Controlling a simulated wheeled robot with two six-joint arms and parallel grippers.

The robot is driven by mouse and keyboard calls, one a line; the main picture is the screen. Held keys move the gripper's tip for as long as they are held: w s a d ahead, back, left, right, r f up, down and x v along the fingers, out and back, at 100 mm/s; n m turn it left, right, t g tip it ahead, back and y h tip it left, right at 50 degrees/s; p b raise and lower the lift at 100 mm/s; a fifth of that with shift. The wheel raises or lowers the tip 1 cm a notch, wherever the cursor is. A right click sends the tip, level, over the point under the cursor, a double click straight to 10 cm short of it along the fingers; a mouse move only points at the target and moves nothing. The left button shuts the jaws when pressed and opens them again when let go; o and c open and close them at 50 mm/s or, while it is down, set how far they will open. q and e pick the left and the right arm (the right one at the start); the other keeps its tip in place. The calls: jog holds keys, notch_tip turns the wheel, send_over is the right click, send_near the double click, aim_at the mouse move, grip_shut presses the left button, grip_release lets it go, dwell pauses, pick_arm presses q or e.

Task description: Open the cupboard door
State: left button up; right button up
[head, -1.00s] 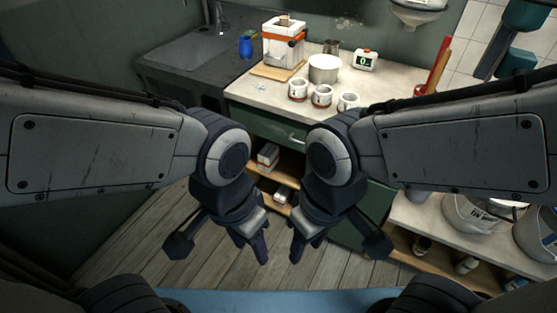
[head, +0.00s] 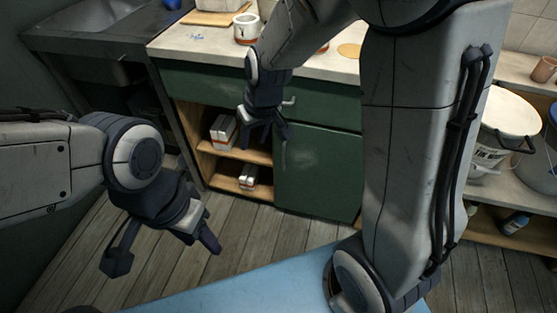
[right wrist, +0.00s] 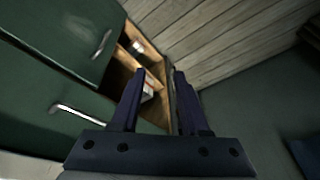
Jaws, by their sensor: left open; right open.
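The green cupboard has a closed door (head: 318,175) on its right and an open shelf bay on its left. A pale bar handle (head: 289,102) shows on the drawer front above. In the right wrist view, the door's handle (right wrist: 103,43) is at upper left and the drawer handle (right wrist: 82,115) is below it. My right gripper (head: 262,138) is open and empty, in front of the cupboard where shelf bay and door meet. In the right wrist view its fingers (right wrist: 160,85) point toward the shelf bay, with the door handle to their left. My left gripper (head: 207,236) is open and empty, low over the floor.
Wooden shelves (head: 225,152) hold several white boxes (head: 222,131). A mug (head: 246,29) stands on the pale worktop (head: 190,47). The plank floor (head: 245,235) before the cupboard is clear.

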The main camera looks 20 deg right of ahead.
aim_at(284, 156)
jog(key=w+d+f+m+t+h+b, duration=0.1)
jog(key=w+d+f+b, duration=0.4)
jog(key=f, duration=0.4)
jog(key=w+d+f+m+b, duration=0.2)
jog(key=w+d+f+b, duration=0.2)
jog(key=d+f, duration=0.4)
jog(key=b+x, duration=0.1)
jog(key=x, duration=0.2)
jog(key=b+x, duration=0.1)
jog(key=x, duration=0.2)
jog(key=b+x, duration=0.1)
jog(key=x, duration=0.3)
jog(key=shift+w, duration=0.4)
pick_arm(q)
notch_tip(284, 156, down, 15)
jog(key=shift+f, duration=0.2)
jog(key=shift+s, duration=0.1)
pick_arm(e)
grip_shut()
